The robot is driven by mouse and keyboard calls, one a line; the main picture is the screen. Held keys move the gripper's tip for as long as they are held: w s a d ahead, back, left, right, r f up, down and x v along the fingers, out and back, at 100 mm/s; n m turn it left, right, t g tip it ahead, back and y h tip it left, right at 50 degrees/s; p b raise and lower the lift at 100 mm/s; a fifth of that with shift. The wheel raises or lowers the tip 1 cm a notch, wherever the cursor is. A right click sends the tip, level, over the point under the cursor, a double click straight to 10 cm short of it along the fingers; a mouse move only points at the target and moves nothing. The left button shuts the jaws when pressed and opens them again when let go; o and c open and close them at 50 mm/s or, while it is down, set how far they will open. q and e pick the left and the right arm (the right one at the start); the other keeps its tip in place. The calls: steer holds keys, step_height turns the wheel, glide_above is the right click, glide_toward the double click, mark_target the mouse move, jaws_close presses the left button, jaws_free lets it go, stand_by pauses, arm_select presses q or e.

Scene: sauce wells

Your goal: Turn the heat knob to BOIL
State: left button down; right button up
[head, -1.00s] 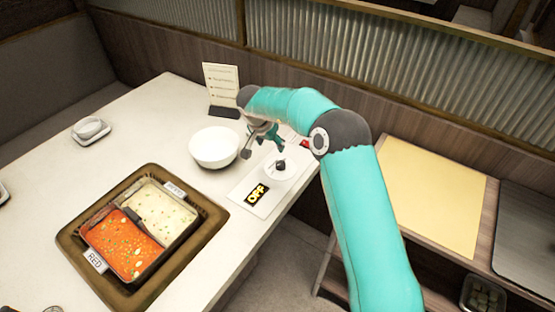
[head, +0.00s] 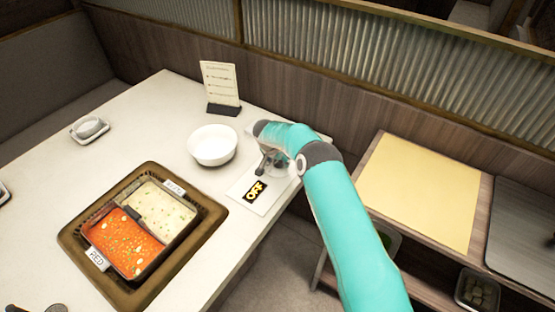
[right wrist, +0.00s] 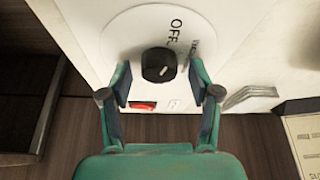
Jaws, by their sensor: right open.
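The heat knob (right wrist: 158,64) is a black round knob on a white dial (right wrist: 120,40) in the right wrist view. The dial is printed OFF near the knob, with a second word partly hidden by a finger. A small light mark shows on the knob. My right gripper (right wrist: 160,80) is open, with one finger on each side of the knob; I cannot tell whether they touch it. In the head view my right gripper (head: 268,165) covers the knob. The black display (head: 255,191) reads OFF in yellow. My left gripper is not in view.
A white bowl (head: 212,146) stands close left of my right gripper. A menu stand (head: 221,85) is behind it. The divided pot with red and pale broth sits in a brown frame (head: 75,235). A red switch (right wrist: 142,106) lies near the dial.

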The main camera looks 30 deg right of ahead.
steer(key=c, duration=1.1)
steer(key=shift+f+m+b, duration=0.25)
steer(key=shift+m+b, duration=0.25)
steer(key=shift+b, duration=0.3)
steer(key=shift+r+g, duration=0.1)
steer(key=shift+g, duration=0.2)
steer(key=shift+r+m, duration=0.15)
steer(key=shift+m, duration=0.15)
steer(key=o, duration=1.1)
steer(key=v, duration=1.2)
